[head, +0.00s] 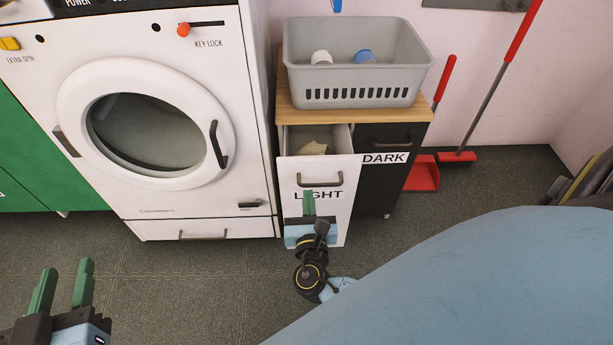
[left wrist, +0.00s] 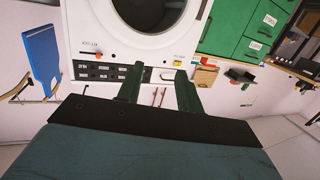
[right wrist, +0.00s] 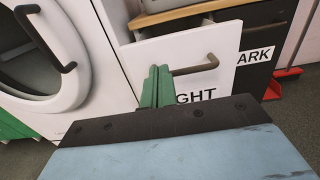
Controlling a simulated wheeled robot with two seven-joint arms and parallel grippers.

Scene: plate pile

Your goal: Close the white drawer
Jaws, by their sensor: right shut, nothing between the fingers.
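The white drawer (head: 340,215), labelled "LIGHT", stands pulled out from the cabinet, with a light cloth (head: 313,148) visible inside. Its dark handle (head: 320,180) is on the upper part of the front. My right gripper (head: 308,195) is shut and empty in front of the drawer, below the handle in the head view. My left gripper (head: 62,280) is open and empty at the lower left, away from the drawer.
A white washing machine (head: 225,130) stands left of the cabinet. The black "DARK" drawer (head: 378,175) is to the right and closed. A grey basket (head: 360,85) sits on the wooden top. A red dustpan (head: 423,175) and broom (head: 458,156) stand farther right.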

